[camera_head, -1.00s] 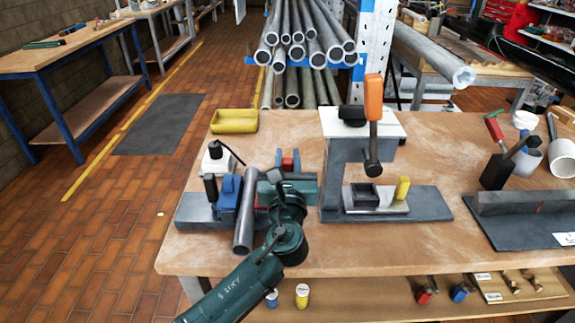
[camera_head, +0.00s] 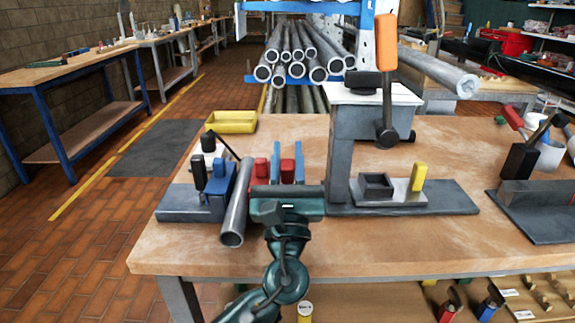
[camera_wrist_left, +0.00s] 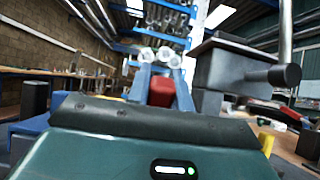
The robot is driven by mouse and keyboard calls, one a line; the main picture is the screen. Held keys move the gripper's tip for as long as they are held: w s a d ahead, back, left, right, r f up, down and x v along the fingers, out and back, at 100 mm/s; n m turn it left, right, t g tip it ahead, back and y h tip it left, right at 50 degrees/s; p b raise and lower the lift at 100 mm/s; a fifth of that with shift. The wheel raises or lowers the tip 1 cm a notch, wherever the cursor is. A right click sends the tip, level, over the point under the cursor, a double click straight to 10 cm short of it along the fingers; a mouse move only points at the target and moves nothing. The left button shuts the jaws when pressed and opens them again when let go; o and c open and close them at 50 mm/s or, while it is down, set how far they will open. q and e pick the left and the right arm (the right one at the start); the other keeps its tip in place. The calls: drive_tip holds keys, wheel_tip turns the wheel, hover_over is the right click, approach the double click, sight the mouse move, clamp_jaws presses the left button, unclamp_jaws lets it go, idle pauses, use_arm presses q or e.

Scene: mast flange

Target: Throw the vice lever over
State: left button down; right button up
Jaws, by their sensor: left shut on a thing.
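A vice-like fixture with a blue body (camera_head: 221,184) and dark levers or knobs (camera_head: 198,170) stands at the left of the bench on a grey base plate (camera_head: 178,203). A grey tube (camera_head: 236,205) leans at its right side. My left gripper (camera_head: 288,163) has two upright blue fingers, shut on a red piece (camera_head: 287,171) to the right of the tube. In the left wrist view the same red piece (camera_wrist_left: 160,92) sits between the fingers. I cannot tell whether it is part of the vice lever. My right gripper is not in view.
A grey press (camera_head: 345,150) with an orange-handled lever (camera_head: 386,42) stands close to the right of my left gripper. A yellow tray (camera_head: 231,122) lies at the back left. The bench front (camera_head: 400,245) is clear. Tools stand at the far right.

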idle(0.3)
use_arm(q)
drive_tip(key=c, duration=1.2)
unclamp_jaws()
drive_tip(key=shift+c, duration=0.2)
drive_tip(key=b+v, duration=0.1)
drive_tip(key=v, duration=1.2)
drive_tip(key=shift+b, duration=0.4)
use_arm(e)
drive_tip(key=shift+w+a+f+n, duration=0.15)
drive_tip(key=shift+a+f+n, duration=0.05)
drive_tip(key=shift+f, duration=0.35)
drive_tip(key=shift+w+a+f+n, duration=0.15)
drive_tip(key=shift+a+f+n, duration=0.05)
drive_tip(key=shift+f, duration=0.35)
use_arm(q)
drive_tip(key=shift+c, duration=0.4)
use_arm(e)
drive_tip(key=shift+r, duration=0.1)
